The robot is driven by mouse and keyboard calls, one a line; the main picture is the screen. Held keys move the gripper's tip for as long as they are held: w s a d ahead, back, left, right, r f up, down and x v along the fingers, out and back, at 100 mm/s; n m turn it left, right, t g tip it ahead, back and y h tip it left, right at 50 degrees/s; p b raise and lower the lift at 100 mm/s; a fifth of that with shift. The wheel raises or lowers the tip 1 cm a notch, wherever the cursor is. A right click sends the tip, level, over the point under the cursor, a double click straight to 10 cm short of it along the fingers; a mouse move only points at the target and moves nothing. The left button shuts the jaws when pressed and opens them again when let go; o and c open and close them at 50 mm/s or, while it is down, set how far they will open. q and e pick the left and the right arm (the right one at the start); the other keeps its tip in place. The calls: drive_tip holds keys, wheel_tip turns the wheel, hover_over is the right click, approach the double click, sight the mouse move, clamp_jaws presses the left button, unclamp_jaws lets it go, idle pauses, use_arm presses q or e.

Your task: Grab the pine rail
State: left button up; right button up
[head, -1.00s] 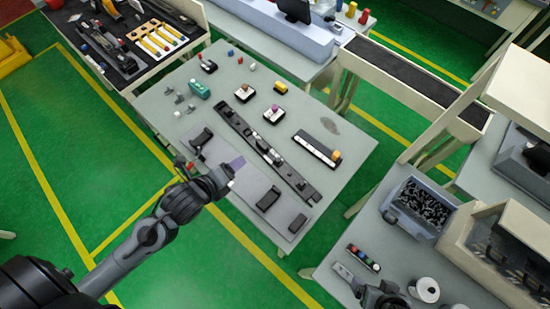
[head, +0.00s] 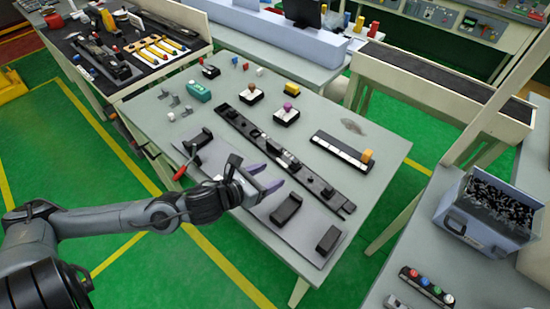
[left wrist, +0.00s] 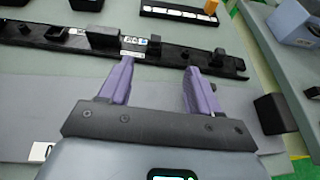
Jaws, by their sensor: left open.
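No rail with a pine-wood look stands out. A long black rail (head: 275,152) with several dark clips and small white labels lies diagonally across the grey-green table; it also crosses the upper part of the left wrist view (left wrist: 222,66). My left gripper (head: 274,176) has two purple fingers, spread apart with nothing between them. It is above the grey mat (head: 215,160) on the near side of the black rail. In the left wrist view, the fingertips (left wrist: 160,68) point toward the rail, and whether they touch it cannot be told. My right gripper is out of view.
Black blocks (head: 286,209) stand on the mat. A shorter black-and-white strip (head: 340,151) carries an orange block (head: 367,156). A teal box (head: 199,91) and small knobbed parts sit farther back. A grey bin (head: 470,222) of dark pieces stands on the right table.

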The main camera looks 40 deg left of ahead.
use_arm(q)
approach(293, 164)
drive_tip(key=shift+w+d+f, duration=0.1)
drive_tip(key=shift+w+d, duration=0.1)
drive_tip(key=shift+w, duration=0.45)
drive_tip(key=shift+w+d+f, duration=0.15)
drive_tip(key=shift+w+d, duration=0.1)
drive_tip(key=shift+w, duration=0.45)
drive_tip(key=shift+a+f+b+x, duration=0.15)
drive_tip(key=shift+b+x, duration=0.05)
drive_tip(key=shift+x, duration=1.15)
drive_tip(key=shift+a+f+b+x, duration=0.15)
drive_tip(key=shift+x, duration=1.15)
drive_tip(key=shift+s, duration=0.1)
clamp_jaws()
